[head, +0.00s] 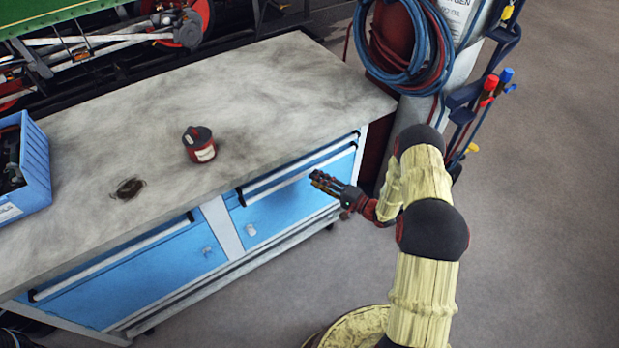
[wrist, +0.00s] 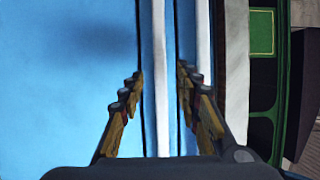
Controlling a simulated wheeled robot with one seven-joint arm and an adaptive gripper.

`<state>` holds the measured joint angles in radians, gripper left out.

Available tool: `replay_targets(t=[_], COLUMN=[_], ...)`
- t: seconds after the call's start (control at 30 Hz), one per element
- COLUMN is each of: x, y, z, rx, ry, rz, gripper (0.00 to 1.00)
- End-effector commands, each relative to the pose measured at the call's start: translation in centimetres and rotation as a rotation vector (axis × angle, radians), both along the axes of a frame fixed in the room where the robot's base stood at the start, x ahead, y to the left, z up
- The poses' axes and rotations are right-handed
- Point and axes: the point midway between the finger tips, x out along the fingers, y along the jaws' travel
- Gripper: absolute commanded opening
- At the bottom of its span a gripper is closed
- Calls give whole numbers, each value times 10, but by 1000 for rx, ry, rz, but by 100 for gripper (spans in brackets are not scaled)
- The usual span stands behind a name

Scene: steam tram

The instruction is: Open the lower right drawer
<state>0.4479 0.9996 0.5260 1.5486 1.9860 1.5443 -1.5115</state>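The workbench's right-hand unit has blue drawer fronts under the worktop. Two pale handle strips run along it, close together. In the head view the lower handle strip (head: 275,189) shows left of my gripper (head: 316,179), which covers part of the front. In the wrist view, turned sideways, the lower strip (wrist: 160,110) passes between the fingers of my gripper (wrist: 160,72), and the upper strip (wrist: 204,40) lies to the right. The fingers are open, one on each side of the lower strip. I cannot tell whether they touch it. Both drawers look closed.
The worktop (head: 270,95) carries a red and black tin (head: 199,144) and a blue bin (head: 30,165). A gas cylinder (head: 440,90) with coiled hoses (head: 400,70) stands right of the bench, beside my arm. Grey floor (head: 545,220) in front and to the right is clear.

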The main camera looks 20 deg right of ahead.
Motion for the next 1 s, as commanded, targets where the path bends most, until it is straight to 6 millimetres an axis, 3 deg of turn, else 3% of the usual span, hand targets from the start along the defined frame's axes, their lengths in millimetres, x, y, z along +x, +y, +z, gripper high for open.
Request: replay_targets(t=[0.3,0.63,1.0], x=[28,30,30], y=[24,26,26], z=[-1,0,0], rx=[1,1,1], ry=[1,2,2], rz=[1,0,0], gripper=[33,33,12])
